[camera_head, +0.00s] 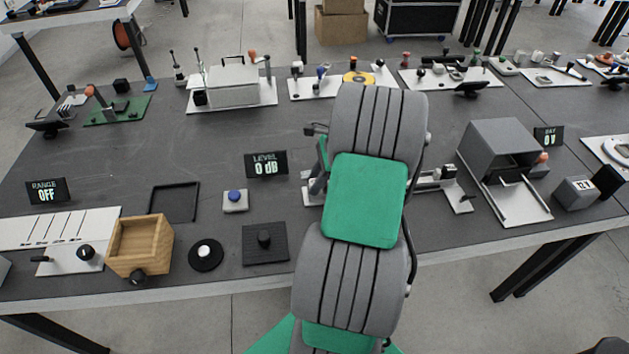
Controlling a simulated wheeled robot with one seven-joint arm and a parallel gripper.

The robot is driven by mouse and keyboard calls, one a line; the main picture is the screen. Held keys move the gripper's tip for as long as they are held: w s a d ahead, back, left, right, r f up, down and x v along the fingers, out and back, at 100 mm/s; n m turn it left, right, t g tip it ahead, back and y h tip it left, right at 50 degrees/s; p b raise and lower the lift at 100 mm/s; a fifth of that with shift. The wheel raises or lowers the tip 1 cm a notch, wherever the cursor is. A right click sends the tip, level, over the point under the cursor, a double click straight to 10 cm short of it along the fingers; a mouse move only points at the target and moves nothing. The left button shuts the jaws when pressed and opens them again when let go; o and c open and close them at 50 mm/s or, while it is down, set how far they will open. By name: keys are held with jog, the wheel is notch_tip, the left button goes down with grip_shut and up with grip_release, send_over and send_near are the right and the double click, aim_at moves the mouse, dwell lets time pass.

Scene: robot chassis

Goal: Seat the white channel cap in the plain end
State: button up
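A low light-coloured fixture (458,199) stands on the bench just right of my arm, with grey metal parts on it. My arm covers its middle, and a pale plate edge (311,197) shows on the arm's left side. I cannot make out the white channel cap or the plain end; they may be behind my arm. My arm reaches forward over the bench, and its end is mostly hidden behind its own links. Only small dark and green wrist parts show at its left side. The fingertips are hidden, so I cannot see whether they hold anything.
Left of my arm are a dark square pad with a knob (264,240), a blue button box (235,200), a round black knob base (205,254) and a wooden box (141,246). A grey open housing (505,150) stands right. Bare bench (215,135) lies behind the left items.

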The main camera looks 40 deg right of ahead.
jog(key=o, duration=0.3)
jog(key=shift+s+a+f, duration=0.2)
jog(key=shift+f, duration=0.4)
jog(key=shift+o, duration=0.2)
jog(key=shift+d+r, duration=0.1)
jog(key=shift+r, duration=0.25)
jog(key=w+p+v, duration=0.1)
jog(key=p+v, duration=0.2)
jog(key=v, duration=1)
jog(key=w+a+r+n+h, duration=0.1)
jog(key=w+a+r+n, duration=0.1)
jog(key=a+n, duration=0.6)
jog(key=w+a+r+n+h, duration=0.1)
jog(key=w+a+r+n, duration=0.15)
jog(key=a, duration=0.85)
jog(key=s+a+f+n+h, duration=0.1)
jog(key=s+a+n, duration=0.6)
jog(key=a+n, duration=0.5)
jog(key=shift+s+a+f+n+t+h, duration=0.3)
jog(key=shift+f+n+t, duration=0.1)
jog(key=shift+n, duration=0.85)
